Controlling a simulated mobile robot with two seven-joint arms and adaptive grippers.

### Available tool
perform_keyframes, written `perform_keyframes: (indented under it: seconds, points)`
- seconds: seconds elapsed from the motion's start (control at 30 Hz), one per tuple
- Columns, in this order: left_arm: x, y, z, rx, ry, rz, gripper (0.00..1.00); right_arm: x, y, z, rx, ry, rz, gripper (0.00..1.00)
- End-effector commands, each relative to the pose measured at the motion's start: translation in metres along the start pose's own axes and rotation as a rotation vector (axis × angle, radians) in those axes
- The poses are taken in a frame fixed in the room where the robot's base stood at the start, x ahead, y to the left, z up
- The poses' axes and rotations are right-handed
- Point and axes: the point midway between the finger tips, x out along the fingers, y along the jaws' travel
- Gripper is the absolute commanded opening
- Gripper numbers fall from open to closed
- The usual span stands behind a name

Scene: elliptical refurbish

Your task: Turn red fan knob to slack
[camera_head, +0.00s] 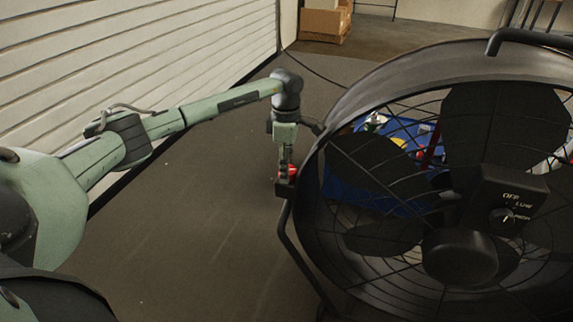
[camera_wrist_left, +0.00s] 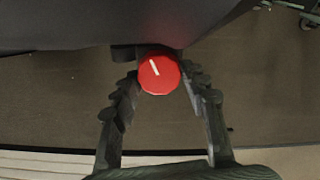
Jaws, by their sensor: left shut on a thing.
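A large black drum fan (camera_head: 325,215) fills the right of the head view. The red knob (camera_head: 290,171) is on the left side of the fan, partly hidden behind my left gripper (camera_head: 286,165). In the left wrist view the red knob (camera_wrist_left: 159,74) is round with a white pointer line, tilted slightly up and to the left. My left gripper's fingers (camera_wrist_left: 160,90) stand on either side of the knob and are shut on it. My right gripper is not in view.
A dial box (camera_head: 510,200) marked OFF, LOW and HIGH is on the fan's front. A blue bin (camera_head: 350,197) with items shows behind the grille. Cardboard boxes (camera_head: 325,22) stand at the back. A ribbed white wall (camera_head: 120,50) runs along the left. Floor between is clear.

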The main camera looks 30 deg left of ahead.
Motion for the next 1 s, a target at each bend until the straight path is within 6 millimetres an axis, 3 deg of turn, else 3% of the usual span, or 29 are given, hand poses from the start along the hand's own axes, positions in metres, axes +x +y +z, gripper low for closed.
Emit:
perform_keyframes:
  seconds: [0.3, 0.8, 0.83, 1.0]
  points:
    - [-0.001, 0.0003, -0.0009, -0.118, 0.001, 0.001, 0.15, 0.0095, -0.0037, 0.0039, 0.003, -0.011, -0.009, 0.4]
    - [-0.0006, 0.0002, -0.001, -0.139, 0.001, 0.001, 0.15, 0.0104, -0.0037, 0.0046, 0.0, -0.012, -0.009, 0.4]
    - [-0.0006, 0.0002, -0.001, -0.139, 0.001, 0.001, 0.45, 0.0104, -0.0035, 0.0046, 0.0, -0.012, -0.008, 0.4]
    - [-0.0005, 0.0, -0.0007, -0.138, 0.001, 0.001, 0.65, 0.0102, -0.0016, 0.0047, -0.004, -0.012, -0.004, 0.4]
